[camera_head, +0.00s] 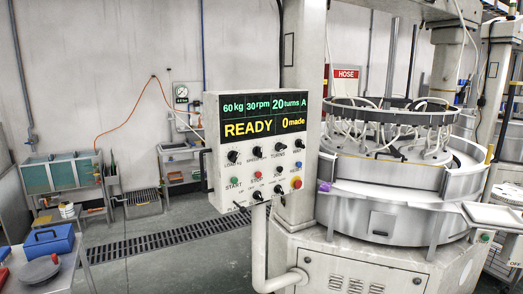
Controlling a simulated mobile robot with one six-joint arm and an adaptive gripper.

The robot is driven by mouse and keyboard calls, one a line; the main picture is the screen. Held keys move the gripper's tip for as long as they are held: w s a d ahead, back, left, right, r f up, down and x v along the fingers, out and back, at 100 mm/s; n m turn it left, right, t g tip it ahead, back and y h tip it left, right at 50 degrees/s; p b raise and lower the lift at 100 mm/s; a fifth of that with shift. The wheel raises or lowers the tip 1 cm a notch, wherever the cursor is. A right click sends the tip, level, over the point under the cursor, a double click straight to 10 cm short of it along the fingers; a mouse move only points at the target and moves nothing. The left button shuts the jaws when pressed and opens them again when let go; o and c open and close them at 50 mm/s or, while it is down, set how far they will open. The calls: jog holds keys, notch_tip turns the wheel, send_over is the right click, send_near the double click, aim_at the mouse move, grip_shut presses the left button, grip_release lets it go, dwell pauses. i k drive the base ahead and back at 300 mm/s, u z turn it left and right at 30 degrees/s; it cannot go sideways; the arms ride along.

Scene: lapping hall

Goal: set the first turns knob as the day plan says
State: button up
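A white control panel (257,150) faces me in the middle of the view. Its display (264,116) reads 60 kg, 30 rpm, 20 turns, A, READY and 0 made. Below it is a row of black knobs. The load knob (232,156) is at the left and the speed knob (257,153) is beside it. The turns knob (281,161) sits under the TURNS label. Its pointer is too small to read. I see no readable day plan. My gripper is not in view.
A lapping machine (390,205) with hoses stands right of the panel. Green START (235,181) and red STOP (257,176) buttons sit below the knobs. A blue box (49,240) lies on a bench at lower left. Floor left of the panel is open, crossed by a drain grate (165,236).

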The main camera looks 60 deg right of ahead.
aim_at(279, 146)
jog(key=u, duration=0.25)
jog(key=k, duration=1.25)
jog(key=z, duration=1.65)
jog(key=i, duration=0.75)
jog(key=u, duration=0.2)
